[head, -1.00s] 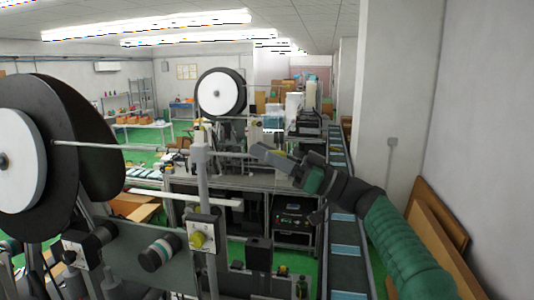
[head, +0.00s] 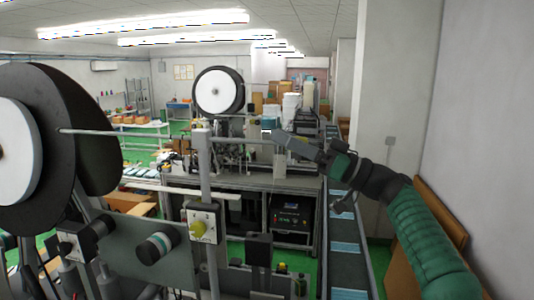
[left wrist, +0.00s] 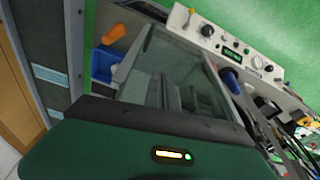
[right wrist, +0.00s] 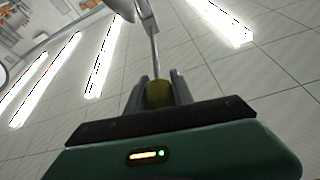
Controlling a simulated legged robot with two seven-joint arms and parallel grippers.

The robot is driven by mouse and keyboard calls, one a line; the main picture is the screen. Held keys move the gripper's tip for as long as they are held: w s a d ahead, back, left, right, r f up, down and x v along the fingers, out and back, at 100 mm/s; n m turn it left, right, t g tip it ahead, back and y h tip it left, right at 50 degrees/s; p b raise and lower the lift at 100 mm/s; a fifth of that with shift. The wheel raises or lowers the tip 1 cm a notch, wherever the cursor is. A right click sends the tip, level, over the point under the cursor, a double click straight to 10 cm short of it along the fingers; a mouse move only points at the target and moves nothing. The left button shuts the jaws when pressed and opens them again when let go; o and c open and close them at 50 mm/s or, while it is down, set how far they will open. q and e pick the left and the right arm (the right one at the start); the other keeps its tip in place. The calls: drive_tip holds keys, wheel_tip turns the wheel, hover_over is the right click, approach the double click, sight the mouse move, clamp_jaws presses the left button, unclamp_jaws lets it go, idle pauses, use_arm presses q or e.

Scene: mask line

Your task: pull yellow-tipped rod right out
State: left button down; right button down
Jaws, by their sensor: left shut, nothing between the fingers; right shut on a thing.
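A thin grey rod (head: 240,139) runs level from the big black-and-white reel (head: 15,150) past a grey upright post (head: 202,165) to my right gripper (head: 279,138). My right gripper is shut on the rod's end. In the right wrist view, the yellow tip (right wrist: 159,93) sits between the two grey fingers (right wrist: 159,88), and the rod (right wrist: 155,55) leads away from it. My left gripper is outside the head view. In the left wrist view, its green body fills the bottom and its dark fingers (left wrist: 163,92) look closed and empty.
A second reel (head: 218,91) stands behind on the machine bench. A conveyor (head: 345,250) runs along the right, beside brown boards (head: 440,215) and the wall.

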drive_tip(key=d, duration=0.3)
drive_tip(key=s+d, duration=0.1)
drive_tip(key=d, duration=0.1)
drive_tip(key=shift+d+f, duration=0.25)
drive_tip(key=c, duration=1.3)
unclamp_jaws()
drive_tip(key=shift+a, duration=0.1)
drive_tip(key=shift+o, duration=1)
drive_tip(key=shift+w, duration=0.1)
use_arm(q)
drive_tip(key=shift+w+d+f, duration=0.15)
drive_tip(key=shift+d+f, duration=0.1)
drive_tip(key=shift+f, duration=0.35)
use_arm(e)
drive_tip(key=shift+w, duration=0.1)
drive_tip(key=shift+r, duration=0.1)
use_arm(q)
drive_tip(key=f+b, duration=0.4)
drive_tip(key=shift+d+f+b, duration=0.2)
drive_tip(key=shift+d+b, duration=0.05)
drive_tip(key=shift+b, duration=0.1)
use_arm(e)
drive_tip(key=v, duration=1.7)
drive_tip(key=shift+d, duration=0.2)
